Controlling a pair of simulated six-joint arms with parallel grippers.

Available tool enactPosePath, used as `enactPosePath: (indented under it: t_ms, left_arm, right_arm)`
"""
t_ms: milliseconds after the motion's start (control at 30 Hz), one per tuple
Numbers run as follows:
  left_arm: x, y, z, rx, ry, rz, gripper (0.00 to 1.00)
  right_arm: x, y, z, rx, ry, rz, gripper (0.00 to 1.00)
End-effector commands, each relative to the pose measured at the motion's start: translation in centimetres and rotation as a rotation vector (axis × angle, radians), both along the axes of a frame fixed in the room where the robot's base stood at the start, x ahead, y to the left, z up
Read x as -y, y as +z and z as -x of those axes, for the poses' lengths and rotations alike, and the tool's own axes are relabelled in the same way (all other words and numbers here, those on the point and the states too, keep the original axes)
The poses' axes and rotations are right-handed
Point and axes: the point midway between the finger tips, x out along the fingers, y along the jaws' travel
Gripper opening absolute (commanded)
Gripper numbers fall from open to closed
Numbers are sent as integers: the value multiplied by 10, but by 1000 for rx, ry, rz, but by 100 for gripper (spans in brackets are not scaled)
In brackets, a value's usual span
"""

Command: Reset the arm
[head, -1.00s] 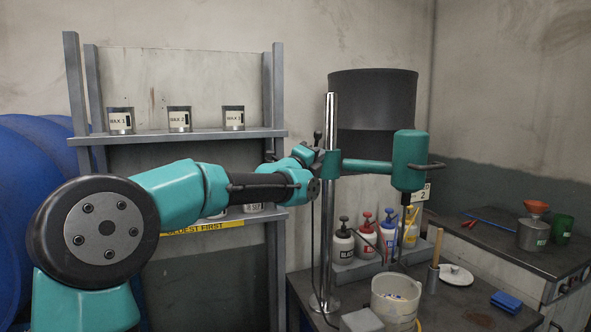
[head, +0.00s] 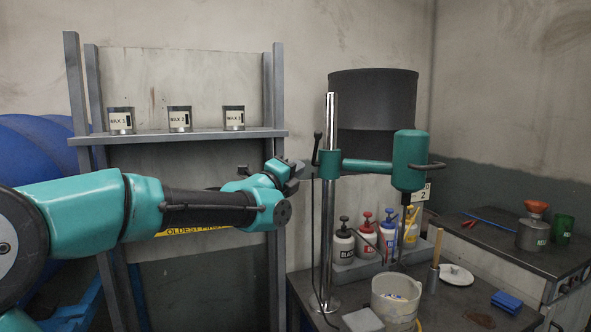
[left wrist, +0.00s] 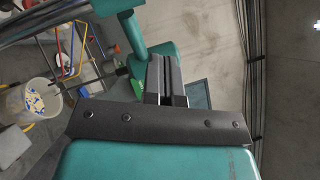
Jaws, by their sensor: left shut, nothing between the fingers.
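My left arm reaches in from the left in the head view. Its gripper (head: 296,170) is shut and empty, in front of the shelf's right post and just left of the mixer stand's pole. In the left wrist view the two dark fingers (left wrist: 165,80) lie together with nothing between them. The teal mixer stand (head: 365,164) stands at the bench, its motor head over a pale bucket (head: 396,298). The bucket also shows in the left wrist view, tilted at the left. My right gripper is not in view.
A shelf (head: 180,136) with several wax tins stands behind my arm. Pump bottles (head: 343,244) stand in a grey rack on the bench. A blue block (head: 506,301) lies at the right.

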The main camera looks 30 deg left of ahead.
Motion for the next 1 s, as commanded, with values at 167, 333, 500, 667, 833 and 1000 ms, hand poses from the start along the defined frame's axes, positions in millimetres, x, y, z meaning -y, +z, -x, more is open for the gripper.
enactPosePath:
  t_ms: [167,333,500,667,833,1000]
  left_arm:
    - [0,0,0,0,0,0,0]
    - [2,-7,-4,-17,-5,14,0]
    - [10,-54,-21,-119,-34,114,0]
    - [25,-136,-43,-300,-64,303,0]
    - [42,-236,-53,-519,-62,542,0]
    - [58,-337,-46,-737,-12,791,0]
  right_arm:
    - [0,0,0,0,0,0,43]
    - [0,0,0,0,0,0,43]
    - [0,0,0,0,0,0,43]
    - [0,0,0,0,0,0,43]
    - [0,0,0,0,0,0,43]
    - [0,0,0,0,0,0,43]
